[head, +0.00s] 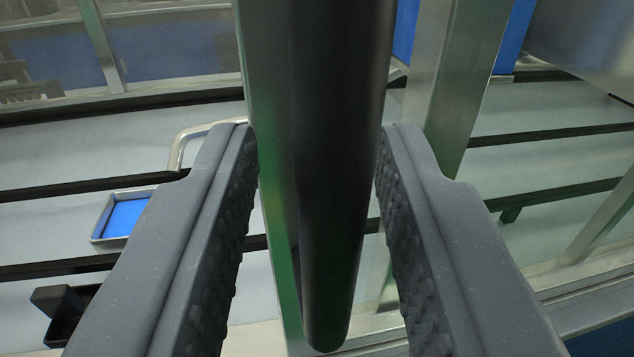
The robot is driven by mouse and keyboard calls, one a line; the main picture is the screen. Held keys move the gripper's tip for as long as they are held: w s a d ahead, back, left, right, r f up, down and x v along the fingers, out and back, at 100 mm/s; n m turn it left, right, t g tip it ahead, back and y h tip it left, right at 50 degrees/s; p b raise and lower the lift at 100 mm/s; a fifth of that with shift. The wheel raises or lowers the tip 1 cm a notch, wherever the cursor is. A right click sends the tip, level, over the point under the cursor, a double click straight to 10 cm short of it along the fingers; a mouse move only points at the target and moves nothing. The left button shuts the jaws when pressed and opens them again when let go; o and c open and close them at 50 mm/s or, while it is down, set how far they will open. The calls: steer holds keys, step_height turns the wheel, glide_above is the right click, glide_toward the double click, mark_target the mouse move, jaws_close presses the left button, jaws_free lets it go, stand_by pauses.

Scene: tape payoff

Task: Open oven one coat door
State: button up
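A thick black vertical bar handle (338,180) runs down the middle of the head view, with its rounded lower end in sight near the bottom. It stands in front of a narrow metal door frame edge (262,60). My gripper (318,135) is open, with one dark ridged finger on each side of the bar. There is a gap between the left finger and the bar. The right finger is very close to the bar; I cannot tell if it touches. The bar's upper end is out of view.
Glass panels lie on both sides of the frame edge. A metal post (455,80) rises at the right. Behind are pale slats with dark gaps, a small blue tray (123,217) and a black bracket (66,312) at the left.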

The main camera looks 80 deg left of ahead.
steer(key=shift+d+f, duration=0.1)
steer(key=shift+d, duration=0.55)
steer(key=s+d+b, duration=0.1)
steer(key=s+d, duration=0.1)
steer(key=d, duration=1)
steer(key=shift+s+d+b, duration=0.2)
steer(key=shift+b, duration=0.2)
